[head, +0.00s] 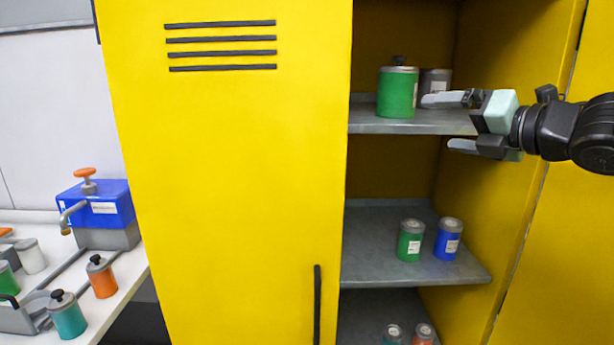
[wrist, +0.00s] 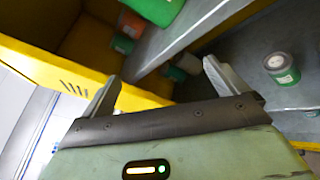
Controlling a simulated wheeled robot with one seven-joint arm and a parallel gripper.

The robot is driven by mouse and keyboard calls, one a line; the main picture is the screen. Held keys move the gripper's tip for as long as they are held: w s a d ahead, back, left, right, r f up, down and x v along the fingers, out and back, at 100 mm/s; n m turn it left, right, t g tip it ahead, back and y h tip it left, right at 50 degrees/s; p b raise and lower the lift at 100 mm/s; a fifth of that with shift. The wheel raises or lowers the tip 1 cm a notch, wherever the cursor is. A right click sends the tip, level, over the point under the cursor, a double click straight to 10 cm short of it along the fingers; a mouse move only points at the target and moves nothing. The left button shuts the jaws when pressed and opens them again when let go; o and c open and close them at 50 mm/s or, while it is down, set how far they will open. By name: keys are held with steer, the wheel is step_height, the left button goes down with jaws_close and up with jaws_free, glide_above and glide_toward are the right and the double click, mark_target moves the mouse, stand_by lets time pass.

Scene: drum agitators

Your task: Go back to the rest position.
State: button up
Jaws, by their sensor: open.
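My gripper (head: 452,122) is open and empty in the head view, at the right side of the open yellow cabinet, level with its upper shelf. Its fingers point left toward a large green can (head: 397,93) and a grey can (head: 437,84) on that shelf. The upper finger overlaps the grey can in the picture; I cannot tell whether they touch. In the wrist view the two fingers (wrist: 162,80) stand wide apart with nothing between them. A green can with a grey lid (wrist: 281,68) shows on a shelf at the right there.
The middle shelf (head: 380,252) holds a green can (head: 410,240) and a blue can (head: 448,239). Cans also stand below. The yellow door (head: 225,180) fills the middle left. A white bench (head: 118,290) at the left carries a blue machine (head: 105,208) and several cans.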

steer(key=s+a+f+m+g+h+b, duration=0.1)
steer(key=s+a+f+m+g+h, duration=0.3)
steer(key=f+m, duration=0.55)
steer(key=s+a+f+m+g+h+b, duration=0.15)
steer(key=s+a+f+m, duration=0.25)
steer(key=s+f+m, duration=0.5)
steer(key=s+a+f+m+g+h, duration=0.1)
steer(key=s+f+m+g, duration=0.2)
steer(key=s, duration=0.5)
steer(key=s+a+f+m+g+h, duration=0.1)
steer(key=s+f+m+g, duration=0.3)
steer(key=s, duration=0.5)
steer(key=shift+s+f+g+h+b, duration=0.15)
steer(key=shift+f+g+h+b, duration=0.25)
steer(key=shift+f+g, duration=0.45)
